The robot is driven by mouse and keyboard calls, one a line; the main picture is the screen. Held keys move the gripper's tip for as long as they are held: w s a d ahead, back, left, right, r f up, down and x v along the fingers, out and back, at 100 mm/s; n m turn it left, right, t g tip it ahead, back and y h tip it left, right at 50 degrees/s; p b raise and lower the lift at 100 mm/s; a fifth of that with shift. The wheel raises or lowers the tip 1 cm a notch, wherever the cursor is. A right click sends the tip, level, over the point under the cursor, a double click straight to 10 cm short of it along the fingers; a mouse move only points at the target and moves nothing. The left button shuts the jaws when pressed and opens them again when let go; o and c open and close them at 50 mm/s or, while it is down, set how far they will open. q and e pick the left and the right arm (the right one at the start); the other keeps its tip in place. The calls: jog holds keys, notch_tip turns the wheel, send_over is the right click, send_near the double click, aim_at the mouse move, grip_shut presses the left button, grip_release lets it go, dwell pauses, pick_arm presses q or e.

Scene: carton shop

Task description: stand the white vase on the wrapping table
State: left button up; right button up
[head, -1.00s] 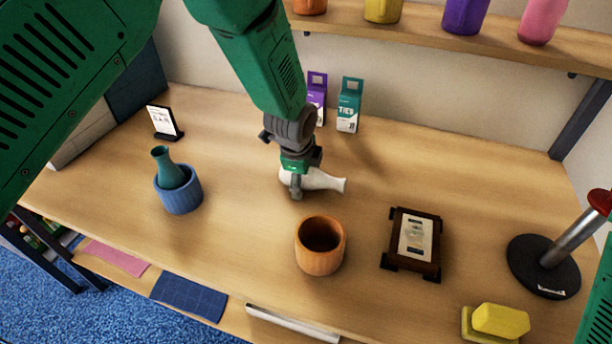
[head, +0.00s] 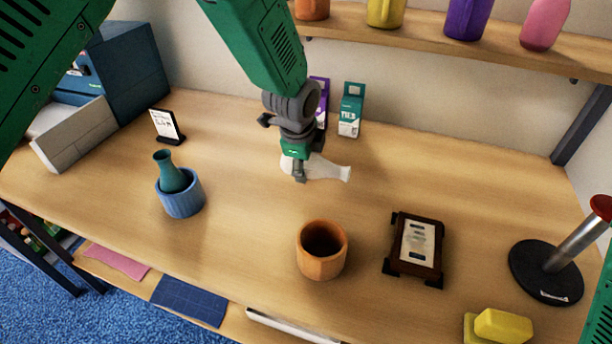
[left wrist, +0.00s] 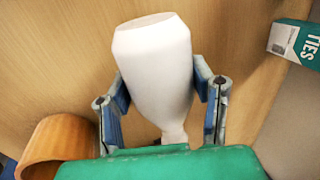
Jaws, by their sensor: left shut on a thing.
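The white vase (head: 326,170) lies on its side in my left gripper (head: 299,172), over the middle of the wrapping table (head: 250,240), its narrow neck pointing right in the head view. In the left wrist view the vase (left wrist: 158,70) sits between the two fingers of the left gripper (left wrist: 160,100), its wide base away from the palm. The left gripper is shut on its body. It looks slightly above the tabletop, though the gap is hard to judge. My right gripper is not in view.
An orange pot (head: 321,250) stands in front of the vase; a dark framed plaque (head: 415,246) lies to its right. A blue pot (head: 180,194) holding a teal vase (head: 168,170) stands left. Boxes (head: 350,112) stand behind. Table between blue and orange pots is clear.

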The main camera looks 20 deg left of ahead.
pick_arm(q)
notch_tip(320, 180, up, 12)
jog(key=shift+r, duration=0.2)
jog(key=shift+s+a, duration=0.1)
jog(key=shift+s, duration=0.05)
jog(key=s+a+f+n+g+y+b, duration=0.1)
jog(key=s+f+n, duration=0.3)
jog(key=n, duration=0.1)
jog(key=s+a+f+n+g+y+b, duration=0.1)
jog(key=s+a+f+n+b, duration=0.1)
jog(key=s+f+n, duration=0.2)
jog(key=s+a+f+n+g+y+b, duration=0.1)
jog(key=s+f+n, duration=0.3)
jog(key=n, duration=0.4)
jog(key=shift+s+a+f+y+b, duration=0.3)
jog(key=shift+s+a+b, duration=0.25)
jog(key=shift+a+b, duration=0.2)
jog(key=shift+s+a+f+n+g, duration=0.15)
jog(key=shift+s+n, duration=0.15)
jog(key=shift+n, duration=0.05)
jog(key=shift+s+a+f+n+g, duration=0.1)
jog(key=shift+s+n+g, duration=0.05)
jog(key=shift+s+n, duration=0.15)
jog(key=shift+w, duration=0.1)
